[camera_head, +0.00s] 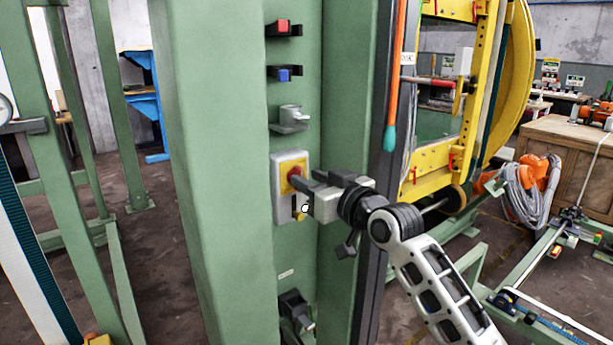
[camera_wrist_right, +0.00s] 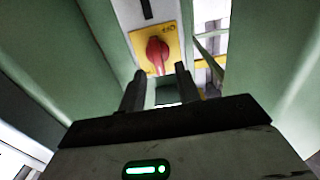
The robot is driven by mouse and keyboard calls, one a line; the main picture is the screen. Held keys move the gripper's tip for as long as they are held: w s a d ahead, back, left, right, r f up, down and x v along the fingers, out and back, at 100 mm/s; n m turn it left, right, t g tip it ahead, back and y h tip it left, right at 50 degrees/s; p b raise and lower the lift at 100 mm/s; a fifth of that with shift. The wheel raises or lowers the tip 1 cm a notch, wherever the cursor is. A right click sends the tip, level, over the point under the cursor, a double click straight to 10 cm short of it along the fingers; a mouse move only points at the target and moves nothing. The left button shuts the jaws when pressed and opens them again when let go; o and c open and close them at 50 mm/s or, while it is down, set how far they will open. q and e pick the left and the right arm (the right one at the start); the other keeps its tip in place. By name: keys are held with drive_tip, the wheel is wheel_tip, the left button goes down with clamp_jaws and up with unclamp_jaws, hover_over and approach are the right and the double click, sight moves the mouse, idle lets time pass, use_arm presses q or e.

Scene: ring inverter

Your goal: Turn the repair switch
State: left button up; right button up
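The repair switch is a red rotary knob (camera_head: 295,172) on a yellow plate, set in a grey box (camera_head: 284,212) on the green column. In the right wrist view the red knob (camera_wrist_right: 157,52) shows on its yellow plate (camera_wrist_right: 173,40), its handle roughly upright. My right gripper (camera_head: 297,181) reaches in from the right and hides part of the switch box. Its two fingers (camera_wrist_right: 160,71) are apart, with the knob's lower end seen between or just beyond the tips. I cannot tell whether they touch it. My left gripper is not in view.
Above the switch, a red button (camera_head: 283,26), a blue button (camera_head: 284,74) and a grey fixture (camera_head: 291,117) stick out of the column. Green column walls flank the switch closely. A yellow ring machine (camera_head: 515,70) and a wooden crate (camera_head: 560,155) stand to the right.

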drive_tip(key=shift+x, duration=0.95)
clamp_jaws()
